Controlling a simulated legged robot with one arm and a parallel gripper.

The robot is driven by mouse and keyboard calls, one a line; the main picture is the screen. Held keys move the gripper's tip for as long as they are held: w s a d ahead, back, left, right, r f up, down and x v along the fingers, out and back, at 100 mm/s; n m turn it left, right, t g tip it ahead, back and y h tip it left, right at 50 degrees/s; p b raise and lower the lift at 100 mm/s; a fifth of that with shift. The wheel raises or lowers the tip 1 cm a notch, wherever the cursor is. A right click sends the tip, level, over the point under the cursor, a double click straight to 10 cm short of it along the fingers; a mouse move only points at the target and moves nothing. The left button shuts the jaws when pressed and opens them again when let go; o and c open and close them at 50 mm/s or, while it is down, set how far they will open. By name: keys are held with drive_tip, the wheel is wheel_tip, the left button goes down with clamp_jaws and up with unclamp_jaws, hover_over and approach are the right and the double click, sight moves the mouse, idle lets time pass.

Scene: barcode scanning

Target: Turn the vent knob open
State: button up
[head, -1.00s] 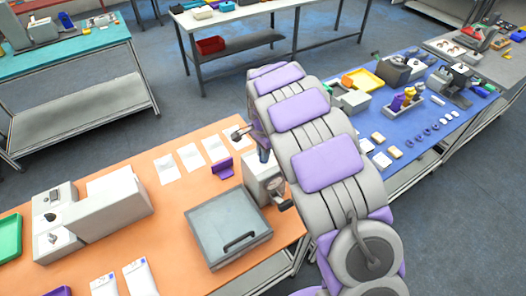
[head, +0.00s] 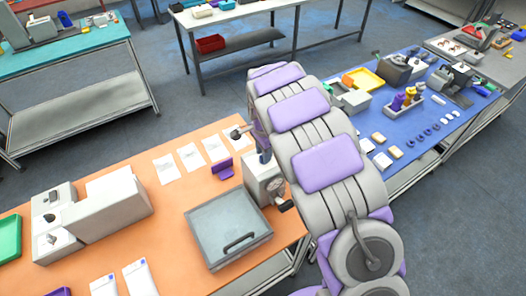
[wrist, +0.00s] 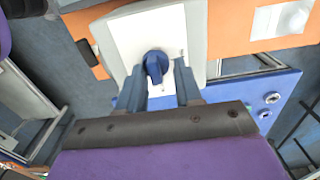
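The vent knob (wrist: 155,66) is a dark blue knob on a pale, upright-looking panel (wrist: 145,30) in the wrist view. My gripper (wrist: 161,70) is open, with its two grey-blue fingers on either side of the knob. The left finger looks closer to the knob than the right one, which has a visible gap. I cannot tell whether either finger touches it. In the head view, a grey box (head: 262,182) stands on the orange table beside my arm. My gripper and the blue knob are mostly hidden there behind my arm.
On the orange table (head: 215,127) are a grey lidded case (head: 228,222), a purple holder (head: 223,168) and several white sheets. A white machine (head: 105,205) stands to the left. The blue table (head: 440,115) with small parts lies right of my arm.

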drive_tip(key=shift+s+r, duration=0.1)
drive_tip(key=shift+s, duration=0.1)
wheel_tip(320, 180, up, 17)
drive_tip(key=shift+r, duration=0.2)
idle(0.4)
idle(0.3)
drive_tip(key=s+d+n+b, duration=0.2)
drive_tip(key=s+d+b, duration=0.2)
drive_tip(key=s+d, duration=0.5)
drive_tip(key=s+d+f+n+b, duration=0.2)
drive_tip(key=s+f+n, duration=0.1)
drive_tip(key=s, duration=0.7)
drive_tip(key=s+d+f+n+g+b, duration=0.1)
drive_tip(key=s+d+f+n+b, duration=0.2)
drive_tip(key=s+f, duration=0.3)
drive_tip(key=s+d+f+n+b, duration=0.2)
drive_tip(key=s+f+n+b, duration=0.1)
drive_tip(key=s, duration=1.2)
drive_tip(key=shift+d+f+g, duration=0.25)
drive_tip(key=shift+f+g, duration=0.15)
drive_tip(key=shift+f, duration=0.4)
